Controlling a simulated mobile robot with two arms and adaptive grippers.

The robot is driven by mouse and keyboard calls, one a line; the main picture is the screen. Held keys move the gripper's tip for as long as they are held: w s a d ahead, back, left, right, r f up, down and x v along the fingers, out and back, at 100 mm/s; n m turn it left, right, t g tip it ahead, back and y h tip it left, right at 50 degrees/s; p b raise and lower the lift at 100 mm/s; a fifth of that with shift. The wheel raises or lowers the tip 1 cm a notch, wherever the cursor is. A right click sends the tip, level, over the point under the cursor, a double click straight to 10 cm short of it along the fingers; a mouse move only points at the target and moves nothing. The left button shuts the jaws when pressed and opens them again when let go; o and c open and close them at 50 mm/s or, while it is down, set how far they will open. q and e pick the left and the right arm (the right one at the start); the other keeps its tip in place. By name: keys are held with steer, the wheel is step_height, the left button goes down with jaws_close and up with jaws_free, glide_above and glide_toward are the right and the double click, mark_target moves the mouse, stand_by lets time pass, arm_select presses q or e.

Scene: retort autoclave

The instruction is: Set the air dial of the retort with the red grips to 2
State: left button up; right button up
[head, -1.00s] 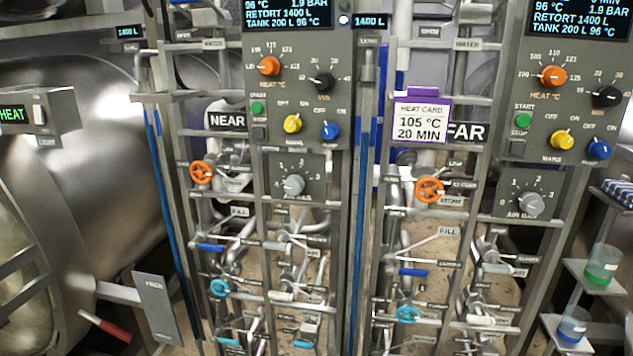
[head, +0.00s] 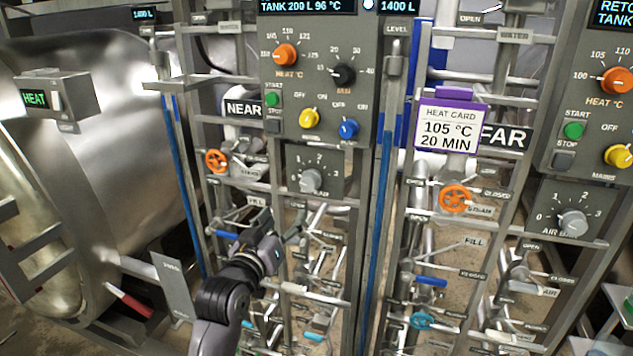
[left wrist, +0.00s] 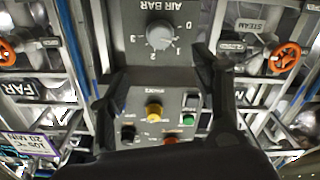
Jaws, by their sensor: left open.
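The air dial (head: 311,180) of the NEAR panel is a grey knob on a dark plate marked 0 to 3. Its pointer is too small to read surely. In the left wrist view the same dial (left wrist: 160,37) appears upside down, beyond and between my finger tips. My left gripper (head: 281,217) is open and empty, below and in front of this dial, apart from it; its dark fingers also frame the left wrist view (left wrist: 152,72). A red grip (head: 130,302) shows on the big steel retort (head: 125,150) at the left. My right gripper is out of view.
Valve levers and pipes crowd below the dial. An orange steam wheel (head: 216,161) is left of it, another (head: 456,199) right. The FAR panel has a similar air dial (head: 572,222). A purple-topped heat card (head: 450,125) reads 105 °C, 20 MIN.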

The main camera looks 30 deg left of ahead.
mark_target(308, 186)
arm_select(q)
steer(key=p+x, duration=0.3)
steer(key=x, duration=1.3)
steer(key=shift+w, duration=0.2)
steer(key=shift+c, duration=0.4)
steer(key=c, duration=1.1)
